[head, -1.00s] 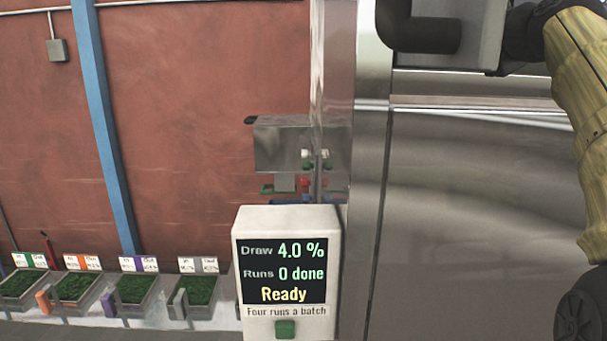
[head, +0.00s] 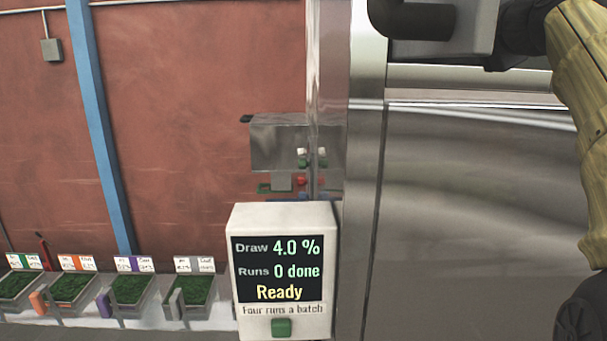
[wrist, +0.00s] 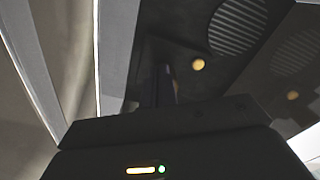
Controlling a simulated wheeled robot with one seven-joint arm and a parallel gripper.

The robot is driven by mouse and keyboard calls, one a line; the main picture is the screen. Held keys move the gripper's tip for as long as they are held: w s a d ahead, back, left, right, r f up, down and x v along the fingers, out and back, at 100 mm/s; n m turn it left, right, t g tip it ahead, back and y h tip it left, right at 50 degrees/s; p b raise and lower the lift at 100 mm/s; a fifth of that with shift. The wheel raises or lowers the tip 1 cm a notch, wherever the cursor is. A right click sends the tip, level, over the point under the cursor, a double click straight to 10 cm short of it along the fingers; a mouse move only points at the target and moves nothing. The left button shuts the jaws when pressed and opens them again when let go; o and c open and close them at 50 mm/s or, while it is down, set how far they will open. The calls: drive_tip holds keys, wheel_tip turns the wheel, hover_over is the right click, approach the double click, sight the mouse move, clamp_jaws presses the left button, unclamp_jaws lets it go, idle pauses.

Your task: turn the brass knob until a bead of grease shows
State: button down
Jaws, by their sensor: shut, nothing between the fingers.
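A small round brass knob (wrist: 198,64) shows in the wrist view on a dark panel, below a round ribbed grille. A second, dimmer brass spot (wrist: 292,95) on the adjoining surface to the right looks like its reflection. My gripper (wrist: 167,72) points up at the panel, its dark fingers shut and empty, just left of the knob and apparently apart from it. The fingertips are hard to make out against the dark panel. No grease bead is visible. The head view shows neither the knob nor my gripper.
A display box (head: 282,270) reads "Draw 4.0 %", "Runs 0 done", "Ready", with a green button below. A large steel cabinet (head: 470,220) fills the right. Several green-filled bins (head: 128,290) line the red wall. A round grille (wrist: 237,25) is above the knob.

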drive_tip(key=s+b, duration=0.2)
drive_tip(key=s, duration=0.3)
drive_tip(key=shift+s+a, duration=0.15)
drive_tip(key=shift+a, duration=0.05)
drive_tip(key=shift+d, duration=0.1)
